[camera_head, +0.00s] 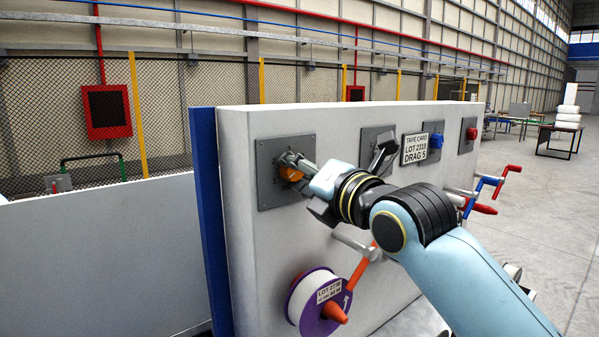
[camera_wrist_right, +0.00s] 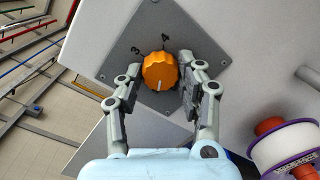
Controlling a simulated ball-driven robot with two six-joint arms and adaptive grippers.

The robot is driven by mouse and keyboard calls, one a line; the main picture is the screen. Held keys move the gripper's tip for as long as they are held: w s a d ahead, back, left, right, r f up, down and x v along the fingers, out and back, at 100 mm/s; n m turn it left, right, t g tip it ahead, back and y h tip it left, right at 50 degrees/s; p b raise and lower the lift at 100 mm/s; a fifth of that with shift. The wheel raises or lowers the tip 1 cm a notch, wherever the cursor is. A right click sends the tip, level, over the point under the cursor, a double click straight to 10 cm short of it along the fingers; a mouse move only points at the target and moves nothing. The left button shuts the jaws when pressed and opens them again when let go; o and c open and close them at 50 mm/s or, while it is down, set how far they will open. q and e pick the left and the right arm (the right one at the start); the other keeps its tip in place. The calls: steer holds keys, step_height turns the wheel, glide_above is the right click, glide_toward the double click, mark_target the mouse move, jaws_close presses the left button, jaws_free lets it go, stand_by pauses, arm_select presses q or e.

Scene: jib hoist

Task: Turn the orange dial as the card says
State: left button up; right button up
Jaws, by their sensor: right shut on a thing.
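The orange dial (camera_head: 290,173) sits on a grey square plate (camera_head: 272,199) at the left of the white panel. In the right wrist view the orange dial (camera_wrist_right: 159,72) is between the two fingers of my right gripper (camera_wrist_right: 160,80), which is shut on it. The numbers 3 and 4 show on the plate above it; a pale mark on the dial faces down in that view. Other numbers are hidden. The card (camera_head: 415,149) on the panel reads "TAPE CARD LOT 2118 DRAG 5". In the head view my right gripper (camera_head: 297,165) reaches the dial. My left gripper is not in view.
Below the dial, a purple-and-white spool (camera_head: 315,305) and an orange crank (camera_head: 362,265) stick out. Blue and red cranks (camera_head: 480,195) project further right.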

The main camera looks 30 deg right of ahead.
steer(key=shift+c, duration=0.9)
